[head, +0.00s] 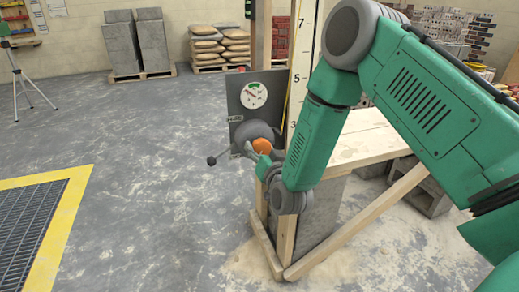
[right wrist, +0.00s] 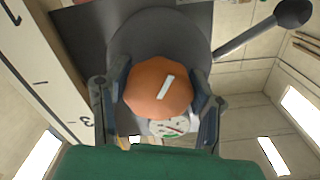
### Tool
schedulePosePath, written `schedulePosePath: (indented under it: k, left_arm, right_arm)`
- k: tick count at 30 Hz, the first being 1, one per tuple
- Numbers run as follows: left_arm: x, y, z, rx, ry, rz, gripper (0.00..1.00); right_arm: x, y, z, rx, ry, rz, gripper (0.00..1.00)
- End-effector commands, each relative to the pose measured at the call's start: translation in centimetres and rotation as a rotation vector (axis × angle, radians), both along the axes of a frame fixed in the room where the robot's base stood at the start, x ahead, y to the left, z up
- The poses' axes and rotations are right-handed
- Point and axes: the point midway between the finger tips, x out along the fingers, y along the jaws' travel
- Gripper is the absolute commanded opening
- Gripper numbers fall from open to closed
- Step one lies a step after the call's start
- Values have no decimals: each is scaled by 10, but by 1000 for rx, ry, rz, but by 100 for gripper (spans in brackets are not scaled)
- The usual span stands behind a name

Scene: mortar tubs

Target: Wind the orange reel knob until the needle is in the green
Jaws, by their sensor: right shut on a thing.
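The orange reel knob (head: 262,146) sits on the front of a round grey reel on a dark grey panel (head: 238,90). In the right wrist view the faceted knob (right wrist: 155,92) has a pale stripe on its face. My right gripper (head: 256,153) is shut on the knob, with one finger on each side in the right wrist view. The white gauge (head: 254,95) is above the reel, with a green band at its top. Its thin needle seems to point up and left, outside the green. In the right wrist view the gauge (right wrist: 170,128) is partly covered. My left gripper is not in view.
A crank arm with a dark ball (head: 212,161) sticks out left of the reel. A numbered scale board (head: 303,60) stands right of the panel. A wooden bench (head: 365,138) is behind my right arm. A yellow-edged floor grate (head: 35,225) lies left; the floor between is clear.

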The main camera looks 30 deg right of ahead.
Motion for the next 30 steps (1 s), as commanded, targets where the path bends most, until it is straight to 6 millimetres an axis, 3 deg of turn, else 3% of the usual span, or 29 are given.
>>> schedulePosePath:
  k: [15,30]
  left_arm:
    - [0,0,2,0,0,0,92]
    - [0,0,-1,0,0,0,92]
  right_arm:
    - [-1,0,-1,454,-106,-6,20]
    - [-1,0,-1,665,-157,-6,20]
